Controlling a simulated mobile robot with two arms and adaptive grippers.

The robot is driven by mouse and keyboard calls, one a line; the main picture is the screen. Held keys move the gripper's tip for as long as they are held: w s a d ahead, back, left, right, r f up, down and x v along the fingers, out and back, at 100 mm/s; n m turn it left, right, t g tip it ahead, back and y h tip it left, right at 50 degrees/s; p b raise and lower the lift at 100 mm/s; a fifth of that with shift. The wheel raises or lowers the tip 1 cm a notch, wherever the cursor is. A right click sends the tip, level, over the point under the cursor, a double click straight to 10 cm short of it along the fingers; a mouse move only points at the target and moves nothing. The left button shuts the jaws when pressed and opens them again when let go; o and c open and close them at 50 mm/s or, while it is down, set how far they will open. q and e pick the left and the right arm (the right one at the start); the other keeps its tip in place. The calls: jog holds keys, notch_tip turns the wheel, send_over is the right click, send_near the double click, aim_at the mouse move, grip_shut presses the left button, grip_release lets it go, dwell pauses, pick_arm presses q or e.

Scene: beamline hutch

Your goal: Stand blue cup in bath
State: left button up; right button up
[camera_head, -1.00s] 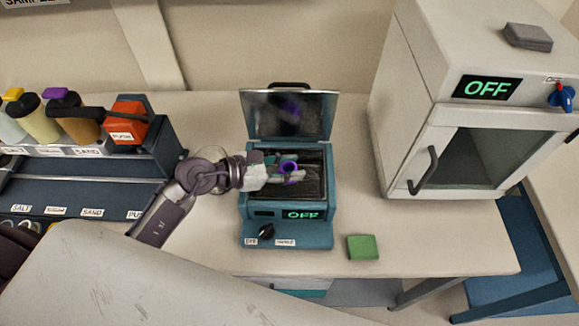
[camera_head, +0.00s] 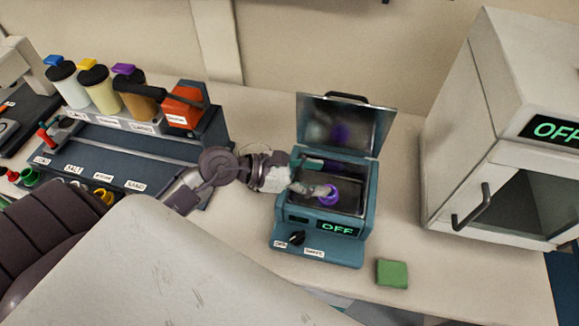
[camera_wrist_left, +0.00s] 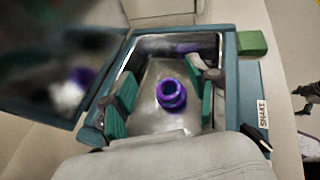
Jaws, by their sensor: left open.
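The cup (camera_head: 331,195), purple-blue, stands inside the bath, looking upright, with its round mouth facing up. It also shows in the left wrist view (camera_wrist_left: 172,96), on the bath's metallic floor. The bath (camera_head: 318,256) is a teal box with its lid raised at the back and a green OFF display. My left gripper (camera_head: 317,186) reaches into the bath from the left. In the left wrist view its green-padded fingers (camera_wrist_left: 163,88) are open, one on each side of the cup, with gaps between pads and cup. My right gripper is not in view.
The raised lid (camera_head: 345,122) stands behind the bath. A green block (camera_head: 392,273) lies on the table at front right. A white oven-like cabinet (camera_head: 470,150) stands to the right. A rack with several lidded containers (camera_head: 105,97) stands left. Bare table separates bath and cabinet.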

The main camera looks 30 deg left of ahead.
pick_arm(q)
jog(key=b+v, duration=0.1)
jog(key=v, duration=0.5)
jog(key=shift+s+a+r, duration=0.15)
jog(key=shift+s+a, duration=0.1)
jog(key=shift+s+a+r+b, duration=0.3)
jog(key=shift+a+r, duration=0.05)
jog(key=shift+r, duration=0.05)
